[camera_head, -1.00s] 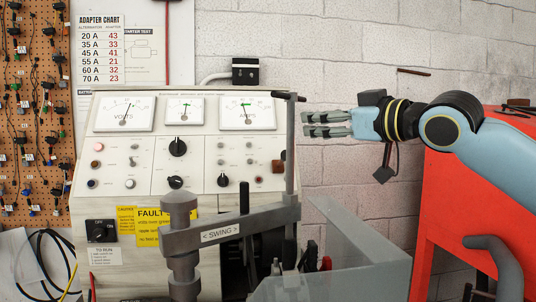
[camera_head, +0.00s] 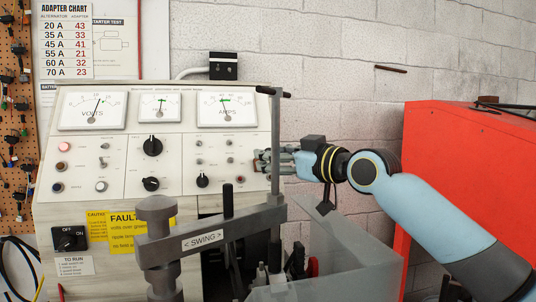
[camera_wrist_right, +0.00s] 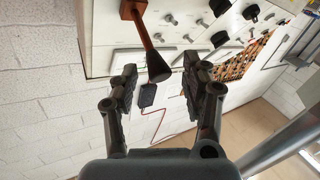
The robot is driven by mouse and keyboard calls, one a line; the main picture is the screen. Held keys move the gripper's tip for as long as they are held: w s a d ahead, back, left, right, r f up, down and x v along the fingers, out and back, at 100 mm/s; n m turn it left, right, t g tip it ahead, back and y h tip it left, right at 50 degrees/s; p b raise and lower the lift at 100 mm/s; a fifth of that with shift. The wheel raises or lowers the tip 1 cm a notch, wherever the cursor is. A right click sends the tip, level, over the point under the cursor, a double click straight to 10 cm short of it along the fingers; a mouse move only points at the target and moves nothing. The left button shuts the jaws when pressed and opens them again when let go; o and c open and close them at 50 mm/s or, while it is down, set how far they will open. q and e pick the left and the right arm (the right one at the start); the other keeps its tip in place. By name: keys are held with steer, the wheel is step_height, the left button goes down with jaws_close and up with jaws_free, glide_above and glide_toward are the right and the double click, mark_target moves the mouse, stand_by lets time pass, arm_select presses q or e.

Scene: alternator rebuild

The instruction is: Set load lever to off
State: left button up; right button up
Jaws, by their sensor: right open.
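The load lever (camera_wrist_right: 151,43) shows in the right wrist view, with a brown block at its base, a thin shaft and a dark flared knob. It sticks out from the white test bench panel (camera_head: 100,148). In the head view the lever is hidden behind my right gripper and the grey post. My right gripper (camera_head: 262,163) is at the panel's right edge. In the right wrist view its two fingers (camera_wrist_right: 160,66) are spread, with the knob appearing between their tips; contact cannot be told. My left gripper is not in view.
A grey upright post (camera_head: 276,145) stands right by my right fingertips. The swing arm (camera_head: 215,232) and a grey guard (camera_head: 345,255) lie below. A black OFF/ON switch (camera_head: 69,239) is at lower left. A red cabinet (camera_head: 455,150) stands right.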

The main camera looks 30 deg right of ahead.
steer(key=shift+x, duration=1.05)
jaws_close()
